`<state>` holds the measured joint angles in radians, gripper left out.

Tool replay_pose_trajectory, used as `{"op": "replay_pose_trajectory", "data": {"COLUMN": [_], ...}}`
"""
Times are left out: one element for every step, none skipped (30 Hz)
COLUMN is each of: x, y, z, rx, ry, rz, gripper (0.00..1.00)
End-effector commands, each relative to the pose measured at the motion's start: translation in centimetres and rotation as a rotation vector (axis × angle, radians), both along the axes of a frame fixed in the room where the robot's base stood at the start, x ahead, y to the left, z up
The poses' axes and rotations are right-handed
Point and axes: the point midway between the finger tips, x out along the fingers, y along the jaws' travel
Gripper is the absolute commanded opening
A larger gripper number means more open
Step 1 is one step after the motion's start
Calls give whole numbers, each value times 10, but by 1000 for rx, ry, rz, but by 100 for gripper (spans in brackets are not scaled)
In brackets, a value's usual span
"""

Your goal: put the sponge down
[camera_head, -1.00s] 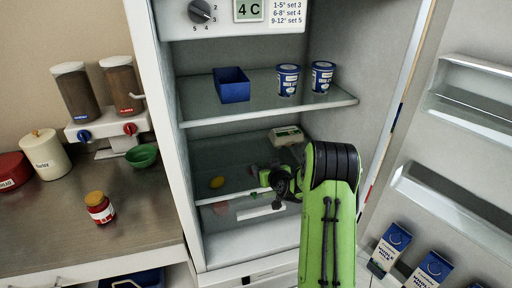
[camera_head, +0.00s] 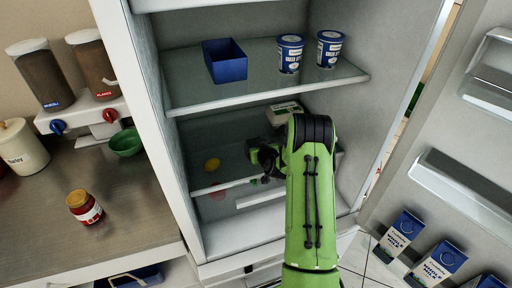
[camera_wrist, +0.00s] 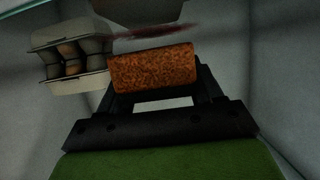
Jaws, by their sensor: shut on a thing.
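The sponge (camera_wrist: 153,69) is an orange-brown speckled block. In the wrist view it sits across the ends of my gripper's two dark fingers, and my gripper (camera_wrist: 155,90) is shut on it. In the head view my gripper (camera_head: 266,160) is inside the open fridge, at the lower glass shelf (camera_head: 204,187). The green arm hides much of the gripper there, and I cannot make out the sponge in that view. I cannot tell whether the sponge touches the shelf. A reddish smear (camera_wrist: 152,32) shows just beyond the sponge in the wrist view.
An egg carton (camera_wrist: 72,62) is left of the sponge; a pale object (camera_wrist: 140,10) is beyond it. The upper shelf holds a blue bin (camera_head: 225,62) and two tubs (camera_head: 289,54). Milk cartons (camera_head: 400,232) stand in the open door.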

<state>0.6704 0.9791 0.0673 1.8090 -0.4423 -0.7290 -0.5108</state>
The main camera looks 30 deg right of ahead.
Motion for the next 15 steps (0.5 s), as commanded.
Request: {"op": "replay_pose_trajectory", "data": {"x": [0,0,0,0,0,0,0,0,0,0,0,0,0,0,0], "y": [0,0,0,0,0,0,0,0,0,0,0,0,0,0,0], "z": [-11,-13,-14,-13,-12,-12,-12,-13,-13,-14,-15,-16,-15,-15,-15], "rx": [3,1,0,-1,-2,-2,-1,-1,-1,-1,-1,0,0,0,0], "ry": [2,2,0,-1,-1,-1,0,0,0,0,0,0,1,0,0], "rz": [-1,0,-1,-1,-1,-1,-1,-1,0,0,0,0,0,0,0], "gripper": [37,37,37,37,37,37,37,37,37,37,37,67,71,76,82]}}
